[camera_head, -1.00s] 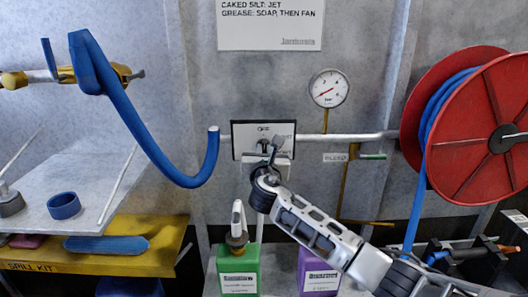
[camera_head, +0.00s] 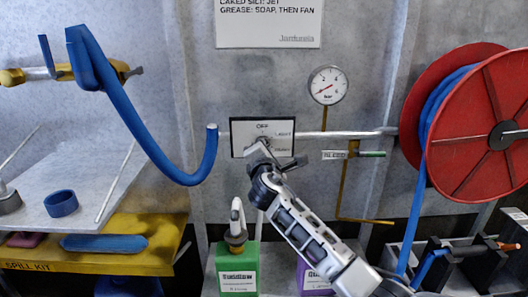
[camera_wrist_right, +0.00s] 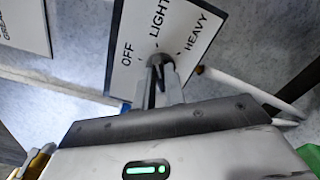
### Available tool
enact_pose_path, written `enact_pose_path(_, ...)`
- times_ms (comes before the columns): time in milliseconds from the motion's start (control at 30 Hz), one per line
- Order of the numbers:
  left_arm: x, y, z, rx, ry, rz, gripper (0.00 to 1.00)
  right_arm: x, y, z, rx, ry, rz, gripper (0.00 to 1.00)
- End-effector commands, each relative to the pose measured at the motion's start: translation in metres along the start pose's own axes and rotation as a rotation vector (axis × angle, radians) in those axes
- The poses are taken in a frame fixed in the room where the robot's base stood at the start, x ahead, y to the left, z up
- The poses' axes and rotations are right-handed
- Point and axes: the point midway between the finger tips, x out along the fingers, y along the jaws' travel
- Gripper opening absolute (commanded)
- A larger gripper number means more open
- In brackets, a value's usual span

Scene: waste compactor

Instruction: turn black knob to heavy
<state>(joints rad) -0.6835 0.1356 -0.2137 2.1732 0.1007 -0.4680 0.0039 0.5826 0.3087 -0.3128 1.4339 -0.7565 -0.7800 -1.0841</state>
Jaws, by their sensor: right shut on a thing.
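A white panel with a dark edge (camera_head: 281,126) is on the wall in the middle of the head view. In the right wrist view the panel (camera_wrist_right: 125,62) reads OFF, LIGHT and HEAVY around the black knob (camera_wrist_right: 155,59). My right gripper (camera_wrist_right: 160,72) is shut on the knob, and its fingers hide most of it. In the head view the same gripper (camera_head: 263,150) meets the panel from below, tilted. I cannot tell which label the knob points at. My left gripper is not in view.
A pipe (camera_head: 350,133) runs right from the panel, with a gauge (camera_head: 328,86) above it and a bleed valve (camera_head: 371,154) below. A red hose reel (camera_head: 480,110) is at the right. Green (camera_head: 238,271) and purple (camera_head: 312,278) bottles stand below. A blue hose (camera_head: 150,130) hangs at left.

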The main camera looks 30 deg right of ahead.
Motion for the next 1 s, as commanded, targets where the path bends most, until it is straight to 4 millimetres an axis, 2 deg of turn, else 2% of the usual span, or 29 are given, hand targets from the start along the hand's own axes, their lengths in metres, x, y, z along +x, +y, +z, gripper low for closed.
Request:
enact_pose_path(533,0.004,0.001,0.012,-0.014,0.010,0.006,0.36,-0.001,-0.004,-0.003,0.523,0.002,-0.003,0.00)
enact_pose_path(1000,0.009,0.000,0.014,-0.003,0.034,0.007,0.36,0.000,-0.006,-0.004,0.928,0.002,-0.003,0.00)
